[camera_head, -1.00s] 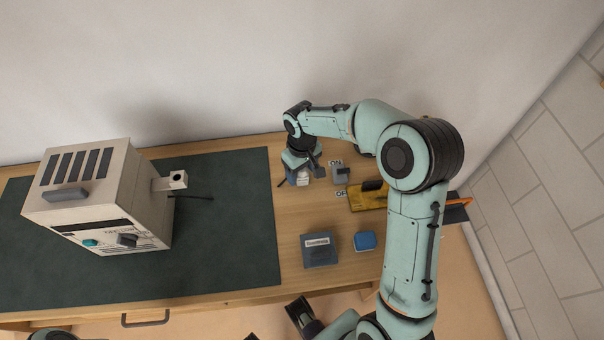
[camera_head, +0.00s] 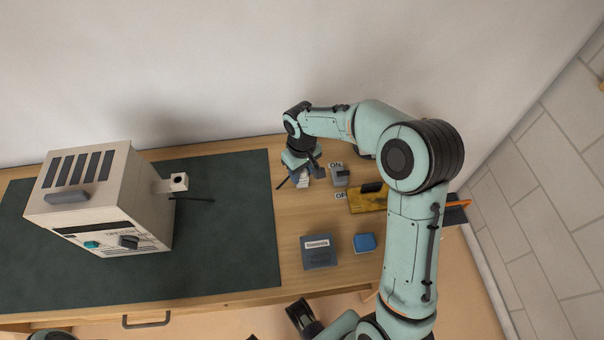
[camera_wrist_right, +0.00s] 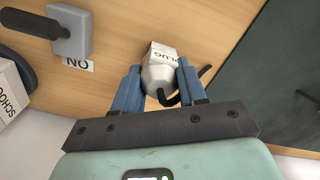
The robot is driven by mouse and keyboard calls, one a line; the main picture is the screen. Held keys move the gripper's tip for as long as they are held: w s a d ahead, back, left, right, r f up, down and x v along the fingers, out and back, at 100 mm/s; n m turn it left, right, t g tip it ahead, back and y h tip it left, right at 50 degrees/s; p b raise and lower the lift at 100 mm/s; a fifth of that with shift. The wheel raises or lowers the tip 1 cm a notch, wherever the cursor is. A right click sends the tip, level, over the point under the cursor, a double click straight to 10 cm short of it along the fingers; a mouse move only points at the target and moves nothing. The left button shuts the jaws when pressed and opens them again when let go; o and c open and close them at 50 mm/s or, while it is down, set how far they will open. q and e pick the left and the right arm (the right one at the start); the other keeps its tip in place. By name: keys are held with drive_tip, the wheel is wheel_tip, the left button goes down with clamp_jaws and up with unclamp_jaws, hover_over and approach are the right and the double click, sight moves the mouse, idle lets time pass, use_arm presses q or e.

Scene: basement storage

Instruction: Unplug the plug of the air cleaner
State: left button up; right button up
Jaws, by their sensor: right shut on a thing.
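The air cleaner (camera_head: 100,200) is a beige box with dark top slots, standing on the dark green mat at the left. The plug is a white piece marked PLUG, seen in the right wrist view (camera_wrist_right: 160,72), with a black cord bending off it. My right gripper (camera_wrist_right: 158,85) is shut on the plug, one blue finger on each side, close over the wooden table. In the head view the right gripper (camera_head: 300,173) is at the back of the table, right of the mat. I cannot tell whether the plug touches a socket.
A grey switch (camera_head: 340,176) with ON and OFF labels stands just right of the gripper. A yellow item (camera_head: 368,201), a grey labelled box (camera_head: 319,251) and a blue block (camera_head: 364,242) lie on the table's right part. The wall is close behind.

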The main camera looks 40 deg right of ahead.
drive_tip(key=shift+r, duration=0.4)
drive_tip(key=shift+r+p, duration=1.1)
drive_tip(key=shift+r, duration=0.1)
